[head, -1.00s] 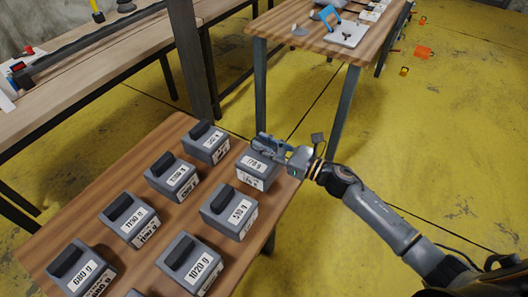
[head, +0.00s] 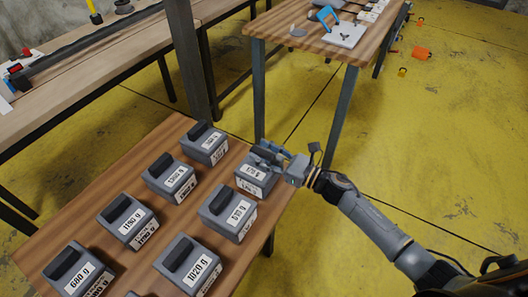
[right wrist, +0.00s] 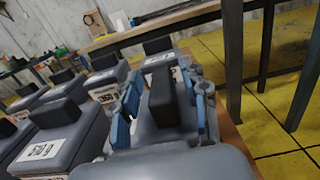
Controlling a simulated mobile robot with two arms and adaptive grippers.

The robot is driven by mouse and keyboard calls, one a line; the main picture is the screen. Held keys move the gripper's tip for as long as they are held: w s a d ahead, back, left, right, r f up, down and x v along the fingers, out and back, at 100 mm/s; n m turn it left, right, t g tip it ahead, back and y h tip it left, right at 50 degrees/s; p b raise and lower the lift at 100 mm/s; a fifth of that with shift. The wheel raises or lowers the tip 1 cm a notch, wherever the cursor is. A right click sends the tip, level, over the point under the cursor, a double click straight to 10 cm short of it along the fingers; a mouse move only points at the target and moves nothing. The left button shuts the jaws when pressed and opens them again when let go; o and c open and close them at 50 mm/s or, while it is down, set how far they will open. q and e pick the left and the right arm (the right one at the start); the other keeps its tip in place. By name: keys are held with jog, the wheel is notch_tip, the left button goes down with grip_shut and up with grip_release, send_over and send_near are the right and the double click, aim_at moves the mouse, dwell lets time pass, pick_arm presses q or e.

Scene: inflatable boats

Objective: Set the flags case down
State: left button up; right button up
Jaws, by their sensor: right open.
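A grey case (head: 254,182) with a white label stands upright at the right edge of the near wooden table. It is the case at my right gripper, but I cannot read its contents on the label. My right gripper (head: 268,154) is at the top of this case. In the right wrist view, its blue fingers (right wrist: 164,112) stand on either side of the dark handle (right wrist: 163,95), with gaps beside it; the gripper is open. The case's underside is hidden. My left gripper is not in view.
Several similar grey cases stand in rows on the near table (head: 152,240), including a 510 g case (head: 228,212) close beside this one. A second table (head: 300,48) stands behind, and a long bench (head: 75,75) at the left.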

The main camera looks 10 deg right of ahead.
jog(key=shift+r, duration=0.1)
jog(key=b+v, duration=0.1)
jog(key=v, duration=1.1)
jog(key=shift+b, duration=0.4)
